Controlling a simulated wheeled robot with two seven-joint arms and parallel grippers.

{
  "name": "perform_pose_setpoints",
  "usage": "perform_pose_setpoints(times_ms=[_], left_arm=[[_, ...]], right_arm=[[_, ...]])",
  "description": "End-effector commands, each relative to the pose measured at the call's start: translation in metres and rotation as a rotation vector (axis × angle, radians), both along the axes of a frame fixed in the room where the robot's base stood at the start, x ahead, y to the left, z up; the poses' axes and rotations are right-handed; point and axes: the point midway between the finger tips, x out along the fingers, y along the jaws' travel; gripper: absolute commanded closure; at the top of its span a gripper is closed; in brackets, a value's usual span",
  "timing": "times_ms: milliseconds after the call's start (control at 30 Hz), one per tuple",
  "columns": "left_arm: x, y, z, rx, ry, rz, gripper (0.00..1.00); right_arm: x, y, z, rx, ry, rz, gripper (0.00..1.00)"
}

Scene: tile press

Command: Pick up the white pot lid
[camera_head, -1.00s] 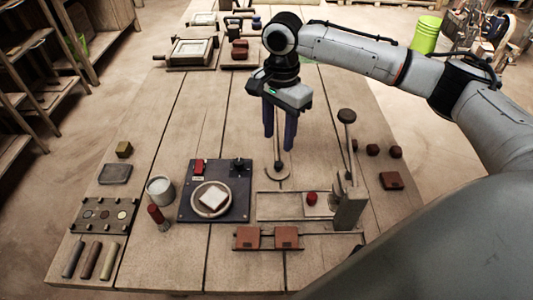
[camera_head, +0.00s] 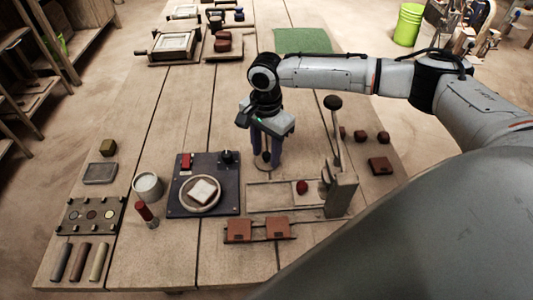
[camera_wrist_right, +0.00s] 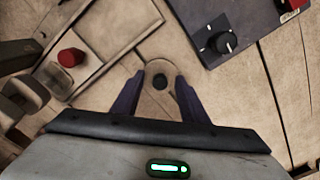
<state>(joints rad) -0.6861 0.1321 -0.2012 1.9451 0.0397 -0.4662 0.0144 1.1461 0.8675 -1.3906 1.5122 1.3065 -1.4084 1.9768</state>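I cannot make out a plainly white pot lid in either view. A pale, round-ended flat piece with a dark knob (camera_wrist_right: 160,82) lies on the table between the fingers of my right gripper (camera_wrist_right: 161,78). In the head view my right gripper (camera_head: 265,158) points down over this piece (camera_head: 263,166) and partly hides it. Its two dark fingers are apart, one on each side of the knob, and hold nothing I can see. My left gripper is out of view.
The press with its upright lever (camera_head: 340,190) stands close to the right of my gripper. A red knob (camera_head: 302,187) sits on its plate. A grey cup (camera_head: 147,187) and red-topped stick (camera_head: 146,212) stand left. Brown blocks (camera_head: 266,229) lie in front.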

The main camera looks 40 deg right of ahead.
Motion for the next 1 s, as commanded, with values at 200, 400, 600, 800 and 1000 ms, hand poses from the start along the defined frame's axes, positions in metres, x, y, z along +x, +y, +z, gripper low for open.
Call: perform_pose_setpoints(times_ms=[200, 400, 600, 800, 1000], left_arm=[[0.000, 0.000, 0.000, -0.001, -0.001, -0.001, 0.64], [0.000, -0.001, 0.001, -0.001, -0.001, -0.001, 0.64], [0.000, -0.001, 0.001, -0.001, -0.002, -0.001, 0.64], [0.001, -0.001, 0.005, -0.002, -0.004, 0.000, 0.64], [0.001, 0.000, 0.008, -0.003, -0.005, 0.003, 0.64]], right_arm=[[0.000, 0.000, 0.000, 0.000, 0.001, 0.000, 0.80], [0.000, 0.000, 0.000, 0.000, 0.001, 0.000, 1.00], [0.000, 0.000, 0.002, 0.000, 0.000, 0.000, 1.00], [0.001, 0.000, 0.030, 0.001, -0.003, -0.001, 1.00], [0.001, 0.000, 0.072, 0.002, -0.003, 0.000, 1.00]])
